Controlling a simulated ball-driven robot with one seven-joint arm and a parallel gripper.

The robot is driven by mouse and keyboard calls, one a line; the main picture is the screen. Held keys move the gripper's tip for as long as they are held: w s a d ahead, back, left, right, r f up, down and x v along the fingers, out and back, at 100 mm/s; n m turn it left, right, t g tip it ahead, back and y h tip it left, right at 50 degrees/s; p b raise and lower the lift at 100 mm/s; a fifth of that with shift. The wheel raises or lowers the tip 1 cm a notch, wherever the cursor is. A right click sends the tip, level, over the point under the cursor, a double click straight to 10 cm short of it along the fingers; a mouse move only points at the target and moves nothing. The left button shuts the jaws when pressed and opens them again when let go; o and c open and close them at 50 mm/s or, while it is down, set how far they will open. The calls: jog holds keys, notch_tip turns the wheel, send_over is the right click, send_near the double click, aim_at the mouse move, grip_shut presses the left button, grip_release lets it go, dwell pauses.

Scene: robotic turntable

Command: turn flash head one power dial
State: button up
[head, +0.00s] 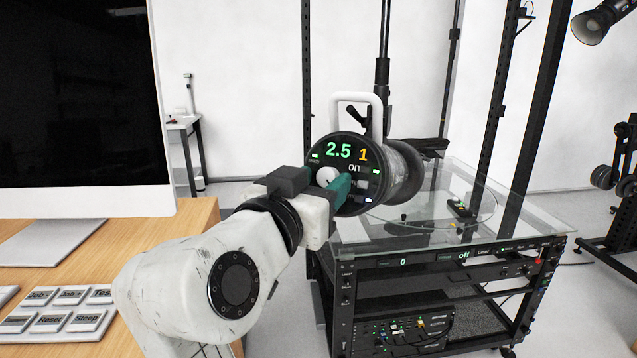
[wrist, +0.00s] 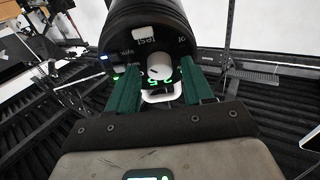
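The flash head (head: 400,172) is a black cylinder with a white handle on top, and its round back panel faces me. The panel display reads a green 2.5 and a yellow 1, with "ready" and "on" below. The white power dial (head: 325,175) is on the panel; it also shows in the wrist view (wrist: 159,66). My gripper (head: 328,183) is at the panel. In the wrist view its green fingers (wrist: 158,76) are spread on either side of the dial, with a visible gap at each side. In the head view the fingers partly hide the panel's lower part.
A wheeled black rack (head: 345,290) with a glass top (head: 540,222) stands below and right of the flash head. A wooden desk (head: 190,228) with a monitor (head: 80,100) and labelled keys (head: 62,322) is at left. Dark vertical poles stand behind.

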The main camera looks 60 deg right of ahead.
grip_shut()
jog(key=shift+f+m+b, duration=0.15)
jog(key=shift+m+b, duration=0.25)
jog(key=shift+b, duration=0.25)
jog(key=shift+f+m+g+b, duration=0.1)
jog(key=shift+m+g+b, duration=0.3)
jog(key=shift+m+b, duration=0.5)
jog(key=m+g+b, duration=0.1)
jog(key=m+b, duration=0.1)
jog(key=b, duration=0.2)
jog(key=shift+w, duration=0.15)
jog(key=m+b, duration=0.1)
jog(key=m, duration=0.1)
jog(key=m+g+b, duration=0.1)
jog(key=m+b, duration=0.1)
jog(key=m+g+y+b, duration=0.1)
jog(key=m+b, duration=0.1)
jog(key=shift+w+r, duration=0.15)
jog(key=shift+r, duration=0.15)
jog(key=shift+r+m, duration=0.1)
jog(key=shift+m, duration=0.2)
jog(key=shift+o, duration=0.7)
grip_release()
